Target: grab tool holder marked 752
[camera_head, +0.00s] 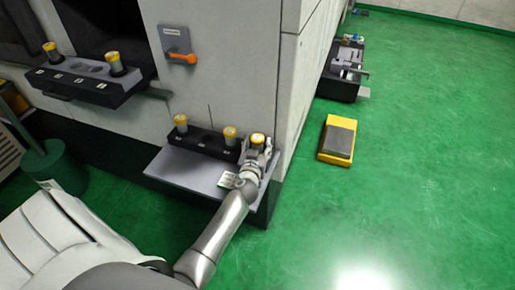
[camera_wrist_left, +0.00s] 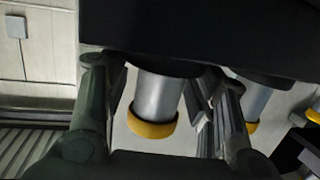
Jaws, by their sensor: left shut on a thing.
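My left gripper (camera_head: 255,157) reaches over the lower shelf and is shut on the rightmost tool holder (camera_head: 257,139), a grey cylinder with a yellow ring. In the left wrist view, which looks upside down, the gripper (camera_wrist_left: 160,88) has one finger on each side of this tool holder (camera_wrist_left: 156,95). The holder is still at the black rack (camera_head: 208,144); I cannot tell whether it is lifted. Two similar holders stand in the same rack, one in the middle (camera_head: 230,136) and one at the left end (camera_head: 181,124). No number marking is readable. My right gripper is not in view.
An upper rack (camera_head: 84,82) on the machine's left holds two more yellow-topped holders. An orange-handled switch (camera_head: 183,58) is on the machine wall. A yellow and grey pedal box (camera_head: 338,141) lies on the green floor.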

